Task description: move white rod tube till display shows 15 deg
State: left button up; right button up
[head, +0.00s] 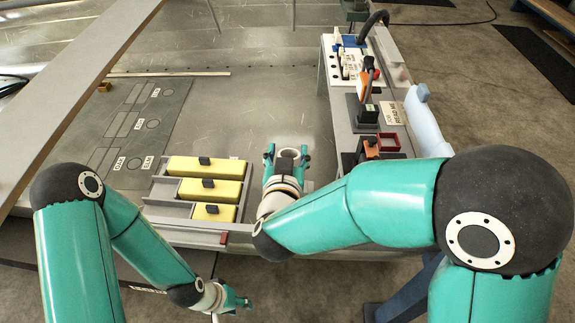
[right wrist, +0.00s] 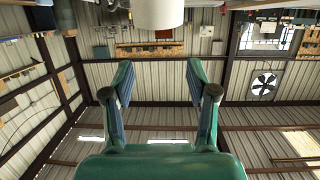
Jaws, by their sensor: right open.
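A short white cylinder (right wrist: 158,12) enters the right wrist view at the top middle, beyond the fingertips and cut off by the frame. It may be the white rod tube, but I cannot confirm that. My right gripper (head: 287,156) is open in the head view, beside the right end of the yellow blocks. Its two fingers (right wrist: 152,88) stand apart with nothing between them in the right wrist view. My left gripper (head: 236,299) hangs low at the bottom, in front of the bench edge; its opening is too small to judge. I cannot make out a display or an angle reading.
Yellow blocks (head: 210,168) with dark knobs sit in a grey rack left of my right gripper. A dark marked panel (head: 137,122) lies further left. A raised shelf (head: 340,128) with tools and a red square frame (head: 389,141) stands right. The metal surface between is mostly clear.

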notch_tip(320, 180, up, 4)
jog(key=shift+r, duration=0.15)
dwell(0.9)
